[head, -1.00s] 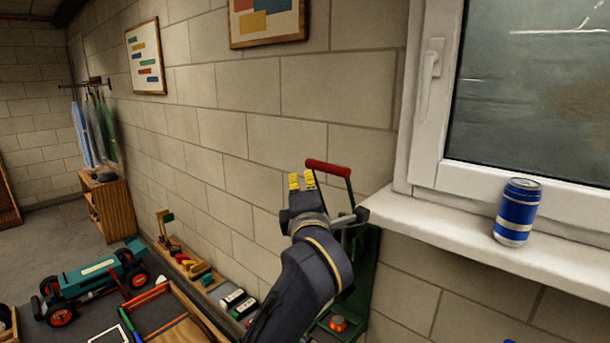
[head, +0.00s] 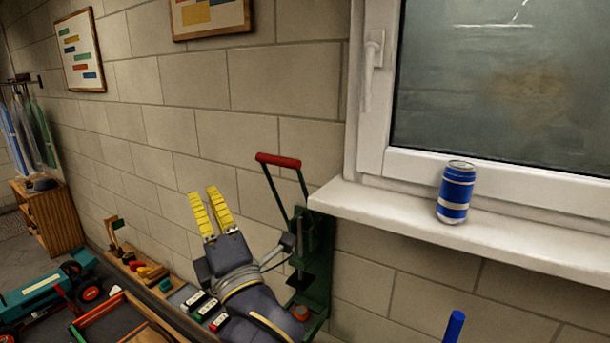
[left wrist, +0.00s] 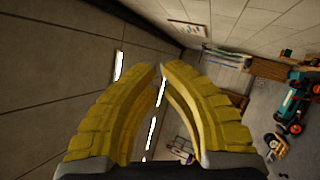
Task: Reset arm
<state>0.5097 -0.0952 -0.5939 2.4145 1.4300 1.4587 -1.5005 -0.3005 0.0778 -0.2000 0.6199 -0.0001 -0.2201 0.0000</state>
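My left gripper (head: 204,190) is in front of the block wall, left of a green hand press (head: 318,250) with a red-handled lever (head: 278,160). Its two yellow ribbed fingers point up and slightly left, with a narrow gap between them and nothing held. In the left wrist view the fingers (left wrist: 162,68) arch close together at the tips, with the ceiling and a light strip showing between them. My right gripper is not in view.
A blue can (head: 455,192) stands on the white windowsill (head: 400,215). A blue upright piece (head: 455,326) shows below.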

